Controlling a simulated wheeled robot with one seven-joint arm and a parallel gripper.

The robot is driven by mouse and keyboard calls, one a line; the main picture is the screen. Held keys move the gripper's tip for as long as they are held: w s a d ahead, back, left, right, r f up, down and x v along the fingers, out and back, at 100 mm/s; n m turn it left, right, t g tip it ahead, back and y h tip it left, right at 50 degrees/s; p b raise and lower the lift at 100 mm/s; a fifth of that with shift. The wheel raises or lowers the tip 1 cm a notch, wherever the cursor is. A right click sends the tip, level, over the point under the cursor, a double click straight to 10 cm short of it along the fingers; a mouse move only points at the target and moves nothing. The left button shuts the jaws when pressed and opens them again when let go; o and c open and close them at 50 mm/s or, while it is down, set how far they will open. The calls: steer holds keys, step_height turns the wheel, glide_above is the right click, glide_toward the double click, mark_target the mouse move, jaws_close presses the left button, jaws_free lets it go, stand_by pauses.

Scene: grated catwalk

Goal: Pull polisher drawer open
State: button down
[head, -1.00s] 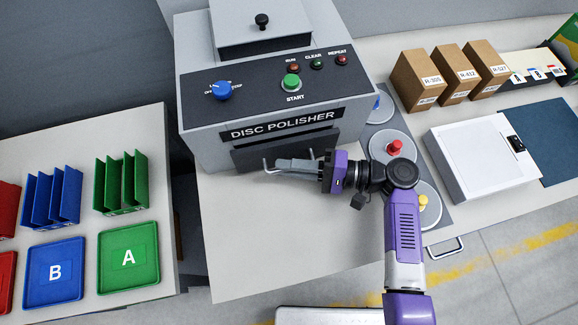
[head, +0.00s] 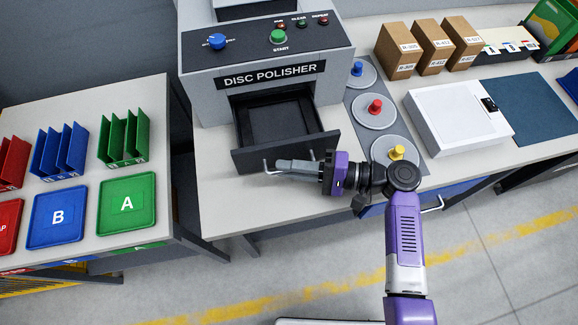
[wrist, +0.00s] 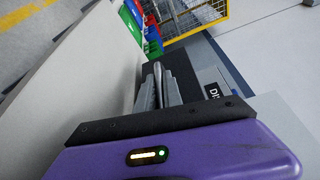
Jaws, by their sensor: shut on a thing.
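The disc polisher (head: 262,75) is a grey machine with a dark control panel, standing on a bench. Its dark drawer (head: 330,136) is out from the housing, and its shallow black tray inside shows empty. My gripper (head: 275,165) lies across the front of the drawer and is shut on the drawer's metal bar handle (head: 267,168). The handle also shows between the fingers in the wrist view (wrist: 158,72). The fingers hide most of the handle.
Discs with blue, red (head: 375,106) and yellow knobs stand right of the polisher. A white box (head: 455,118) and brown boxes (head: 395,52) are farther right. A left table holds racks and lettered trays (head: 127,204). A gap separates the tables.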

steer(key=shift+d+f, duration=0.1)
steer(key=c, duration=1.5)
jaws_free()
steer(key=shift+s+d+r+b, duration=0.15)
steer(key=shift+d+b, duration=0.15)
steer(key=shift+d, duration=1)
steer(key=shift+s+d+r+b, duration=0.1)
steer(key=shift+d+b, duration=0.15)
steer(key=shift+d, duration=1)
steer(key=shift+s+d+r+b, duration=0.15)
steer(key=shift+d+b, duration=0.15)
steer(key=shift+d, duration=1)
